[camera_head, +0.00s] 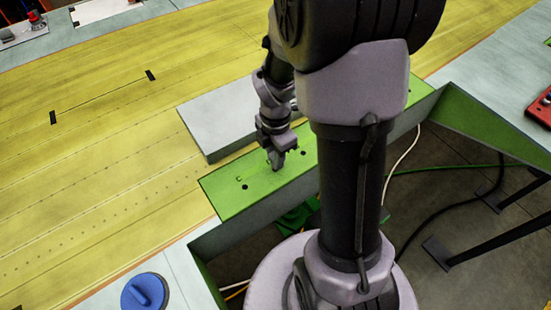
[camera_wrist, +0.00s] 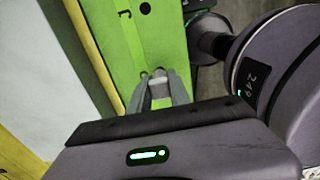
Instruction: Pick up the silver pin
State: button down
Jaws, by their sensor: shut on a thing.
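My gripper (camera_head: 277,165) points down at the top of the green beam (camera_head: 228,197), between two dark holes. In the wrist view its two grey fingers (camera_wrist: 158,92) come together over the green surface. They are shut on a small silver-grey piece, the silver pin (camera_wrist: 158,77), which shows only as a short bit between the fingertips. The fingers hide most of it. In the head view I cannot make out the pin apart from the fingers. I cannot tell whether its lower end is in a hole or clear of the beam.
A dark hole (camera_head: 245,187) lies left of my gripper, and another (camera_head: 303,153) lies to its right. A grey plate (camera_head: 215,120) sits behind the beam on the yellow wing panel (camera_head: 100,150). A blue round handled object (camera_head: 145,292) stands at the front left. A red box (camera_head: 540,108) is far right.

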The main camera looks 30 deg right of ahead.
jog(key=s+d+r, duration=0.1)
jog(key=s+d, duration=0.3)
jog(key=s, duration=0.3)
jog(key=s+d+r+p, duration=0.1)
jog(key=s+d, duration=0.3)
jog(key=s, duration=0.2)
jog(key=shift+s+d+r, duration=0.2)
jog(key=shift+s+r, duration=0.15)
jog(key=shift+f, duration=0.1)
